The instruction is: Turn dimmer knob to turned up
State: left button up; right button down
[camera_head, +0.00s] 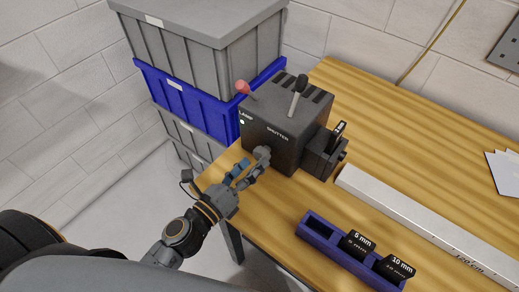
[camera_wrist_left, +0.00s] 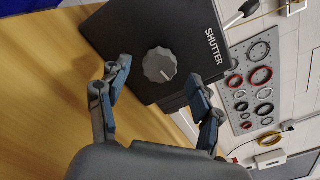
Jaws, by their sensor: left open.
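The dimmer knob (camera_head: 262,153) is a grey scalloped knob on the front face of a dark lamp box (camera_head: 285,115). In the left wrist view the knob (camera_wrist_left: 160,65) faces the camera, with a light pointer mark running toward its lower right. My left gripper (camera_head: 247,168) is open just in front of the box's face. In the left wrist view its two fingertips (camera_wrist_left: 160,82) are spread wide on either side of the knob, with a visible gap to it; exact depth is hard to tell. My right gripper is not in view.
The box carries a red-tipped lever (camera_head: 242,87) and a black-tipped lever (camera_head: 299,84). Stacked crates (camera_head: 160,80) stand at the left. A purple holder (camera_head: 325,240) with black blocks and a long pale rail (camera_head: 420,220) lie on the wooden table (camera_head: 395,130).

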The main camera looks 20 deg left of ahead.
aim_at(259, 157)
pick_arm(q)
jog(key=shift+p+x, duration=0.4)
jog(key=shift+x, duration=1.4)
jog(key=c, duration=1.2)
